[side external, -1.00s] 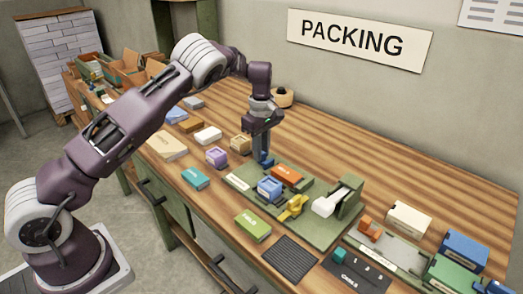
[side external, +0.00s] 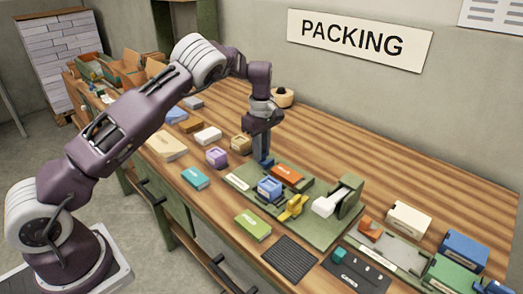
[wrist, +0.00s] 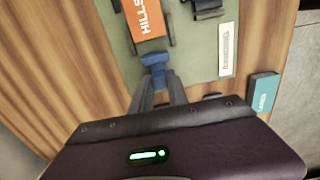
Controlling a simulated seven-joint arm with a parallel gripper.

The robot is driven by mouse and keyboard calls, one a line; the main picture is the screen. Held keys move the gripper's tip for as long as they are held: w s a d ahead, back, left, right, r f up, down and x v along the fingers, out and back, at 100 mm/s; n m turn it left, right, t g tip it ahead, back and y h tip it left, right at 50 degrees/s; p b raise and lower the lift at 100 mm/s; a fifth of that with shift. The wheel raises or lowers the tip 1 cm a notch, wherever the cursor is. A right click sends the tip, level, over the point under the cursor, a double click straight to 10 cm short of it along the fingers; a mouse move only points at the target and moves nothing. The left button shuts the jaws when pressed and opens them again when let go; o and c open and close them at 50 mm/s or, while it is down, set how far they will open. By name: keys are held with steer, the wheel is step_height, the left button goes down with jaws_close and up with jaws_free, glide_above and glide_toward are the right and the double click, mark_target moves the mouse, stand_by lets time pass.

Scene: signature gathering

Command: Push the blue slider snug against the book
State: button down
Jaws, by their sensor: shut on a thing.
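The blue slider (wrist: 154,62) is between my gripper's fingertips in the wrist view. My gripper (side external: 262,162) is shut on it at the back left end of the green board (side external: 322,238). In the side view the fingers mostly hide the slider. The orange book (side external: 287,175) lies on the board just beyond the slider. It also shows in the wrist view (wrist: 146,17), with a narrow strip of green between its near edge and the slider. Dark guide pieces stand along the book's sides.
On the board are a blue block (side external: 269,188), a yellow clamp (side external: 294,206) and a white-handled device (side external: 336,202). A teal box (side external: 195,178), a purple block (side external: 217,157) and a tan block (side external: 241,143) lie to the left. The table behind the board is clear.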

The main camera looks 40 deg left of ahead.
steer(key=shift+d, duration=2.15)
steer(key=c, duration=1.3)
jaws_free()
steer(key=shift+a+r, duration=0.1)
steer(key=shift+r, duration=0.1)
step_height(320, 180, up, 7)
steer(key=shift+f, duration=0.1)
